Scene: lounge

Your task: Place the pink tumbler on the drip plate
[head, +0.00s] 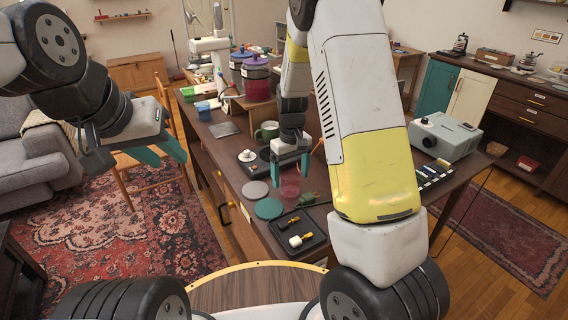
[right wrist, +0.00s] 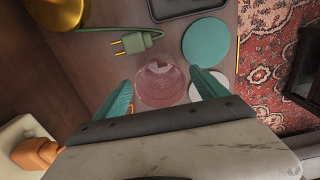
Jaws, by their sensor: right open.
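The pink tumbler (head: 290,189) is see-through and stands on the dark table. In the right wrist view the tumbler (right wrist: 160,83) lies between the tips of my open right gripper (right wrist: 163,92), with no clear grip on it. In the head view my right gripper (head: 291,174) is just above and behind it. A teal-green disc (head: 268,208) and a grey disc (head: 255,190) lie flat left of the tumbler; I cannot tell which is the drip plate. The teal disc (right wrist: 205,42) is bare. My left gripper (head: 155,172) is open and empty, off the table's left side.
A black tray (head: 298,238) with small items lies at the near edge. A green plug with cord (right wrist: 134,42) lies close to the tumbler. A green mug (head: 266,131), large canisters (head: 257,80) and a projector (head: 445,136) stand farther back.

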